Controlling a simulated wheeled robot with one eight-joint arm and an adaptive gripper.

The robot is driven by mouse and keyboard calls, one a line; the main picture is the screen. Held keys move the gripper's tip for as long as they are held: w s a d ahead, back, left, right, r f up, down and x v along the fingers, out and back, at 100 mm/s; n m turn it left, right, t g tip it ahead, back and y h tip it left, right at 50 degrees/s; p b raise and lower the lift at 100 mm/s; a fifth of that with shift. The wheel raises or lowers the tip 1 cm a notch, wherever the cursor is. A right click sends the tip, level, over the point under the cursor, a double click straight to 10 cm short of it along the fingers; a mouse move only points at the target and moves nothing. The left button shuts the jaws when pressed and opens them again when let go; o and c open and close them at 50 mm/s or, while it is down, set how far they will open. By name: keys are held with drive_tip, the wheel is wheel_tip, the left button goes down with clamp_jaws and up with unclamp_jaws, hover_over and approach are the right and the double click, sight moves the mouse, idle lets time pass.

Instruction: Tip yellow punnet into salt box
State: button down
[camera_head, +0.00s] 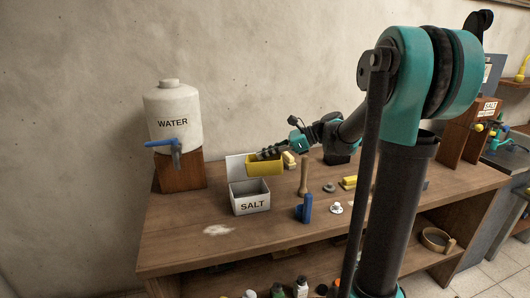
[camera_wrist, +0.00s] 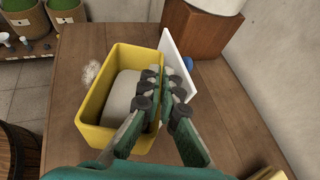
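The yellow punnet (camera_head: 267,168) is held up above and slightly behind the open salt box (camera_head: 250,204), in front of its raised white lid (camera_head: 236,167). The punnet looks roughly level. In the wrist view the punnet (camera_wrist: 98,100) is open at the top, with a smooth pale grey mass inside. My gripper (camera_head: 266,154) is shut on one punnet wall; the wrist view shows my gripper (camera_wrist: 160,88) with a finger on each side of that wall. The lid (camera_wrist: 180,62) shows beside it there, but the punnet hides the box. The box's inside looks grey and empty in the head view.
A white water tank (camera_head: 173,118) on a wooden block stands left. Right of the box are a wooden pestle-like tool (camera_head: 304,176), a blue item (camera_head: 304,208) and small pieces. A pale patch (camera_head: 218,230) marks the otherwise clear front-left bench.

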drive_tip(key=h, duration=0.3)
drive_tip(key=shift+a+f, duration=0.25)
drive_tip(key=shift+f, duration=0.05)
drive_tip(key=h, duration=0.1)
drive_tip(key=f+h, duration=0.1)
drive_tip(key=h, duration=0.1)
drive_tip(key=a+h, duration=0.1)
drive_tip(key=shift+a+f+g+h, duration=0.1)
drive_tip(key=shift+f+g+h, duration=0.2)
drive_tip(key=shift+f+g, duration=0.1)
drive_tip(key=shift+w+a+f+h, duration=0.1)
drive_tip(key=shift+a+f+h, duration=0.15)
drive_tip(key=shift+h, duration=0.7)
drive_tip(key=shift+a+f+h, duration=0.25)
drive_tip(key=shift+h, duration=0.7)
drive_tip(key=shift+r, duration=0.1)
drive_tip(key=shift+r, duration=2.4)
